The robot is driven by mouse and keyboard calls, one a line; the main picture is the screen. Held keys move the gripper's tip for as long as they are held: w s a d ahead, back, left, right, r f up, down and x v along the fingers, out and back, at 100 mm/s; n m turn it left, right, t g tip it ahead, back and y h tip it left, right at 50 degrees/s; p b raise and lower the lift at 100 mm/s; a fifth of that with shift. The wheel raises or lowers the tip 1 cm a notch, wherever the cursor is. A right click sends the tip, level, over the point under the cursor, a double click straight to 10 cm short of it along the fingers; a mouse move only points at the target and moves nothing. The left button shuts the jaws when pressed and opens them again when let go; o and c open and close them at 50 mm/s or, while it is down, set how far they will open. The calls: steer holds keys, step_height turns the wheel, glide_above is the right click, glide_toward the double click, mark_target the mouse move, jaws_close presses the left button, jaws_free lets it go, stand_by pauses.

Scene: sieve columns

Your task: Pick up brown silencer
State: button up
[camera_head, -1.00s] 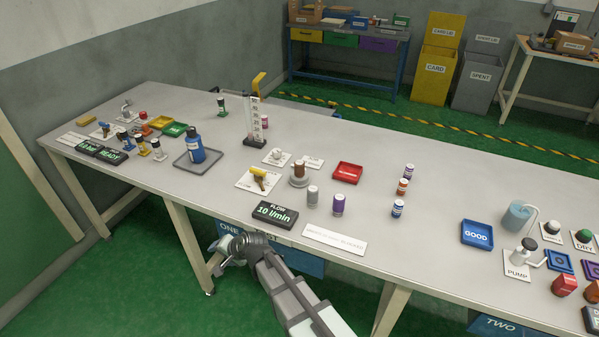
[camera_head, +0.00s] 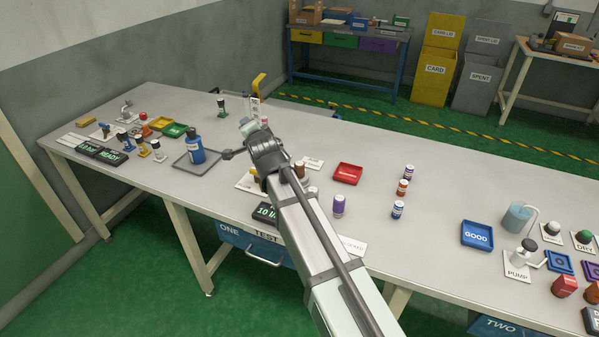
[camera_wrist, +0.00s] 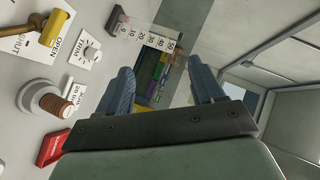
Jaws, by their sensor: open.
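The brown silencer (camera_wrist: 68,107) is a ribbed brown cylinder. It sits on a round grey fitting (camera_wrist: 38,97) at the left of the wrist view. In the head view the silencer (camera_head: 300,170) shows just right of my arm, and the arm hides part of its surroundings. My gripper (camera_wrist: 161,68) is open and empty, with its two blue fingers apart. In the head view my gripper (camera_head: 255,126) is above the table, beyond and to the left of the silencer, not touching it.
A clear scale tube (camera_wrist: 147,36) stands beyond the fingers. In the head view, a purple-grey canister (camera_head: 339,205) stands right of my arm.

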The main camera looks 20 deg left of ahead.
steer(key=w+d+r+m+t, duration=0.1)
steer(key=w+d+r+t, duration=0.15)
steer(key=w+r, duration=0.25)
steer(key=m+g+h, duration=0.8)
steer(key=g+h, duration=0.2)
steer(key=g, duration=0.3)
glide_above(299, 163)
step_height(299, 163, down, 10)
steer(key=f, duration=0.7)
steer(key=shift+s+f, duration=0.25)
steer(key=shift+f, duration=0.1)
steer(key=shift+w+d+f, duration=0.1)
steer(key=shift+w+f, duration=0.05)
steer(key=shift+f, duration=1.35)
steer(key=shift+w+f, duration=0.1)
steer(key=shift+f, duration=1.35)
steer(key=shift+c, duration=0.3)
